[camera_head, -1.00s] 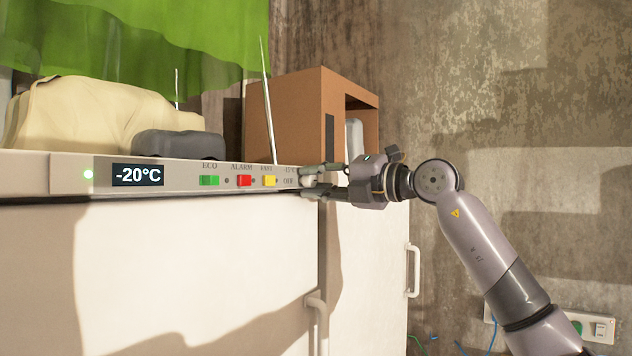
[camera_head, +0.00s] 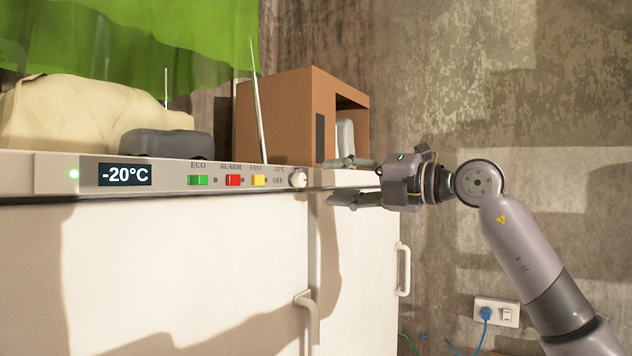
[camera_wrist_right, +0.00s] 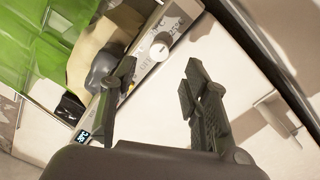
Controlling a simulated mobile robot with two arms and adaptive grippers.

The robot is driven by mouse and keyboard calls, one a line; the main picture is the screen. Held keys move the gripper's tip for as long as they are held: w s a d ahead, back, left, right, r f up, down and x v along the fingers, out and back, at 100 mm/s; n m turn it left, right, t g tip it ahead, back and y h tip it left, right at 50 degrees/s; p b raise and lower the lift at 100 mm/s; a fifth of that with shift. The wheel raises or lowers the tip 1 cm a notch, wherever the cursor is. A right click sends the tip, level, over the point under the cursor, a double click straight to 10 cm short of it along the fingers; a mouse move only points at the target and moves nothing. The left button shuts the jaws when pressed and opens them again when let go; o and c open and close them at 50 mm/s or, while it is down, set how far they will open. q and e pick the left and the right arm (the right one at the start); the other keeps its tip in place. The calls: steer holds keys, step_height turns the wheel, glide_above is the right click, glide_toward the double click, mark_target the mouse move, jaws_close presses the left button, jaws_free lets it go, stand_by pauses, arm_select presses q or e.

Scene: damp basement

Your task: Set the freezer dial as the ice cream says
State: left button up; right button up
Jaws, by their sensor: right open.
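The freezer (camera_head: 180,270) is white, with a control strip along its top front edge. The strip's display (camera_head: 125,175) reads -20°C, beside a lit green lamp. The dial (camera_head: 298,178) is a small pale knob at the strip's right end, by the marks -15°C and OFF. My left gripper is not in view. No ice cream shows.
Green, red and yellow buttons (camera_head: 232,180) sit left of the dial. A beige cloth-like heap (camera_head: 75,115), a dark grey object (camera_head: 165,144) and a brown box (camera_head: 285,115) are on top. A wall socket (camera_head: 497,311) is at the lower right.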

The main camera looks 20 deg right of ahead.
steer(key=shift+v, duration=2.35)
